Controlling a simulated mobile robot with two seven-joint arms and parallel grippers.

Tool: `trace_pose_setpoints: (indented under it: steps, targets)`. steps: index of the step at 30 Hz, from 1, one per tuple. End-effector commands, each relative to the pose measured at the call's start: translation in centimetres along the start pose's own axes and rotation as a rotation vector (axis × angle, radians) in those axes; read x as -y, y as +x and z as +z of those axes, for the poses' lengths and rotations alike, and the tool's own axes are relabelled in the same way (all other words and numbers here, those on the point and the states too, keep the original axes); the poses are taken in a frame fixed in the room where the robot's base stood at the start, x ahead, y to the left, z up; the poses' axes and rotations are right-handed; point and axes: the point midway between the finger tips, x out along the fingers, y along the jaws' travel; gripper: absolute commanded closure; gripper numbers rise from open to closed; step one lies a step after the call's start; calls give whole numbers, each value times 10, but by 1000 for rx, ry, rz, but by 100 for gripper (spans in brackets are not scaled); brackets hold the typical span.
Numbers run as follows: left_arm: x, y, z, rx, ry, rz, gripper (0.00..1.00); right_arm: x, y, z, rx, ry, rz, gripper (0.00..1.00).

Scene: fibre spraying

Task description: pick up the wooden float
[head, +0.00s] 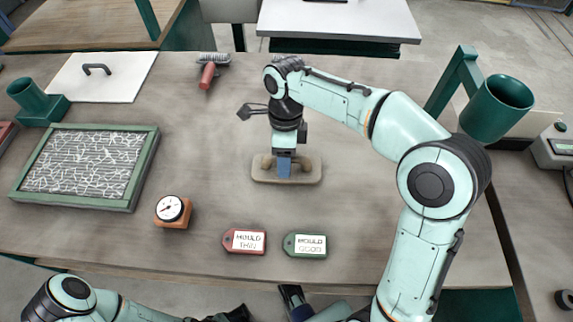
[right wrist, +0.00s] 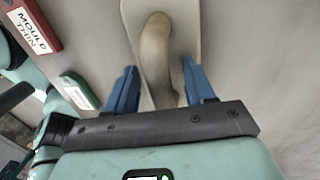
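The wooden float (head: 262,174) lies flat on the table near the middle in the head view, a pale board with a curved brown handle on top. My right gripper (head: 284,168) is directly over it, pointing down, and covers the middle of the handle. In the right wrist view the handle (right wrist: 156,55) runs between the two blue fingers of my right gripper (right wrist: 160,82), with a gap on either side. The gripper is open. My left gripper (head: 296,304) is partly in view at the bottom edge; its finger state is unclear.
A red tag (head: 243,241) and a green tag (head: 305,246) lie in front of the float. A dial gauge (head: 172,211) and a green-framed mould (head: 85,166) are to the left. A red-handled tool (head: 208,74) lies behind. The table right of the float is clear.

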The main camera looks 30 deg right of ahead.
Motion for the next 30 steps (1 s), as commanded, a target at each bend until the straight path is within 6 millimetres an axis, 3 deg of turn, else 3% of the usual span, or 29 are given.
trace_pose_setpoints:
  steps: [1,5,14,20,26,30]
  targets:
    - [0,0,0,0,0,0,57,0,0,0,0,0,0,59]
    - [0,0,0,0,0,0,57,0,0,0,0,0,0,100]
    - [0,0,0,0,0,0,57,0,-1,0,0,0,0,100]
    - [0,-3,1,4,-1,-1,57,-2,-15,0,2,0,-2,100]
    - [-2,-11,5,14,-2,-3,57,-10,-55,1,4,-1,-5,100]
    - [-5,-22,5,15,-1,-3,57,-18,-96,1,5,-1,-5,100]
